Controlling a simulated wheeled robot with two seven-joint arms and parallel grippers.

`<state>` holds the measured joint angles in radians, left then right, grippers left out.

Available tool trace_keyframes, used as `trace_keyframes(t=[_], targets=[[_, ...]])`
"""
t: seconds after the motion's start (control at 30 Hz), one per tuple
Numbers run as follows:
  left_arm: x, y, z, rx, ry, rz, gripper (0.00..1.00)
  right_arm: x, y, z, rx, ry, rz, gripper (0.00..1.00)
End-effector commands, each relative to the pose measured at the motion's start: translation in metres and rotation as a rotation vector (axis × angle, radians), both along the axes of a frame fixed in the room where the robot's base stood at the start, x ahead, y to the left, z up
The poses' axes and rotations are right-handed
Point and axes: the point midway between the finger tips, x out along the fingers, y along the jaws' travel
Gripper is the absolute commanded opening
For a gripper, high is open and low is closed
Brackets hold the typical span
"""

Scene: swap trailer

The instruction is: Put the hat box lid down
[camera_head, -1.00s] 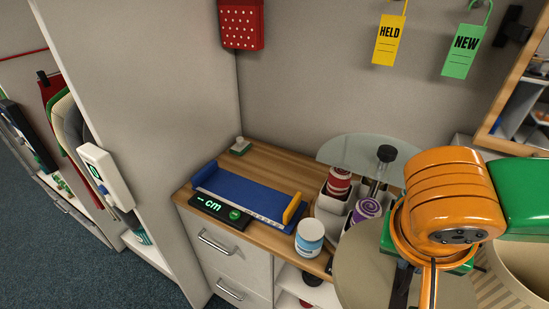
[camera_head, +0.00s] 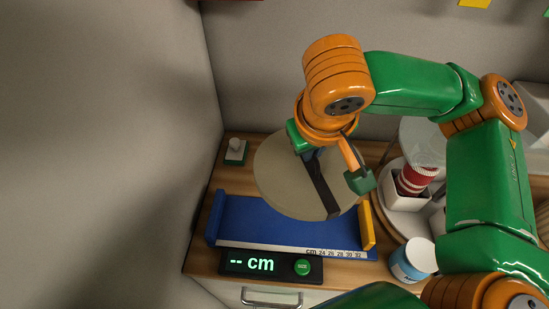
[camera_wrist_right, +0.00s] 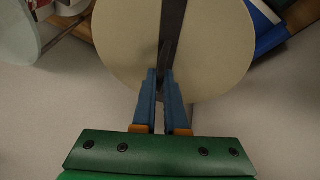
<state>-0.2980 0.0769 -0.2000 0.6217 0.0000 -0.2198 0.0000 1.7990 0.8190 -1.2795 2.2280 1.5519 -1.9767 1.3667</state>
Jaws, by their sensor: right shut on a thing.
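The hat box lid (camera_head: 275,180) is a round beige disc with a dark strap across it. In the head view it covers part of the back of a blue measuring tray (camera_head: 270,222); I cannot tell its exact height above it. My right gripper (camera_head: 327,163) is over the lid, shut on its dark strap. In the right wrist view, the blue fingers (camera_wrist_right: 164,85) close at the strap, with the lid (camera_wrist_right: 215,55) behind them. The fingertips are mostly hidden in the head view. My left gripper is not in view.
A display (camera_head: 268,263) reading "-- cm" sits before the tray, whose right end has an orange stop (camera_head: 366,224). A small white-knobbed object (camera_head: 235,150) stands at the back left. A blue-and-white jar (camera_head: 413,261) and a white divided holder (camera_head: 408,205) stand at right.

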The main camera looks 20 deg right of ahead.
Motion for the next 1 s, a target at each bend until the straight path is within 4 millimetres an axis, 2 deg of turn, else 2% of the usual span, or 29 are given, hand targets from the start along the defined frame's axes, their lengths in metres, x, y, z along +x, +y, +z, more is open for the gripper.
trace_keyframes(t=[0.03, 0.1, 0.3, 0.47, 0.57, 0.8, 1.0], targets=[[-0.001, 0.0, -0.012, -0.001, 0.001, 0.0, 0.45, 0.002, -0.011, -0.015, 0.004, 0.007, 0.003, 0.0], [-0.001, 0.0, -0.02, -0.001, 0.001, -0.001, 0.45, 0.007, -0.033, -0.026, 0.002, 0.005, 0.009, 0.0], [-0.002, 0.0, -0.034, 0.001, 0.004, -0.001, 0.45, 0.006, -0.09, -0.043, -0.002, 0.005, 0.004, 0.0], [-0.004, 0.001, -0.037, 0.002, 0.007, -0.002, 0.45, 0.003, -0.11, -0.046, -0.001, 0.004, 0.002, 0.0], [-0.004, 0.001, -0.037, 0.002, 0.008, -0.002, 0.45, 0.014, -0.107, -0.05, 0.002, 0.003, 0.007, 0.0], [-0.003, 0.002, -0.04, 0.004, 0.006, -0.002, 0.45, 0.081, -0.071, -0.085, 0.006, 0.006, 0.009, 0.0], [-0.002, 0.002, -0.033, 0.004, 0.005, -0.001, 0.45, 0.114, -0.056, -0.126, -0.001, 0.005, 0.006, 0.0]])
